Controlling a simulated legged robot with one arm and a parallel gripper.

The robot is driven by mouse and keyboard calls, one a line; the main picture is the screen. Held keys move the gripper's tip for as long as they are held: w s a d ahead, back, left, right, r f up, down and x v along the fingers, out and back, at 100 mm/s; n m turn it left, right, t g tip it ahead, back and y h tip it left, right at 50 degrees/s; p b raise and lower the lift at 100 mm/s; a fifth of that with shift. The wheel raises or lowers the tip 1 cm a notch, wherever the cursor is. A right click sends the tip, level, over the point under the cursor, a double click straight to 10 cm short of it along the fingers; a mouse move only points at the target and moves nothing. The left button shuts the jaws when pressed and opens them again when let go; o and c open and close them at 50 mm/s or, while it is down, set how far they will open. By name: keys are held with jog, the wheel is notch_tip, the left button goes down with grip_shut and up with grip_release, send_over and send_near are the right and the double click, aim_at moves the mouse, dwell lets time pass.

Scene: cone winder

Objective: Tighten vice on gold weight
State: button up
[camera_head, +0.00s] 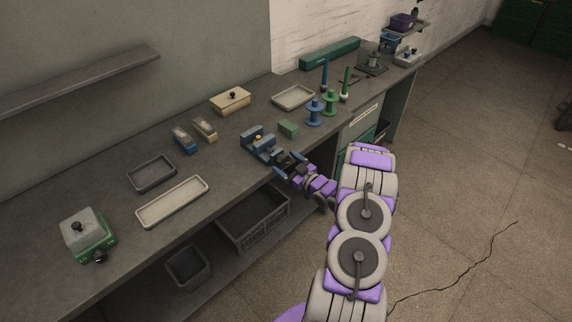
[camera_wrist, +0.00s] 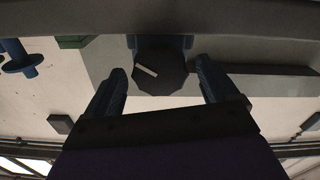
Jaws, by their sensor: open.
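A blue vice (camera_head: 263,150) stands at the front edge of the grey workbench. A small gold weight (camera_head: 258,138) shows between its jaws; whether they touch it is too small to tell. My gripper (camera_head: 287,164) is at the vice's front end, just off the bench edge. In the wrist view, my gripper (camera_wrist: 162,80) is open, with one blue finger on each side of a dark, many-sided vice knob (camera_wrist: 160,76) with a pale bar mark. Gaps show between the knob and both fingers. The gold weight is hidden in the wrist view.
A small green block (camera_head: 288,128), a blue spool (camera_head: 314,112) and a green spool (camera_head: 330,102) stand right of the vice. Shallow trays (camera_head: 172,202) lie to its left. A dark crate (camera_head: 253,222) sits on the shelf below.

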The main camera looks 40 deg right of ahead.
jog(key=shift+w, duration=0.4)
jog(key=c, duration=1)
jog(key=shift+r, duration=0.1)
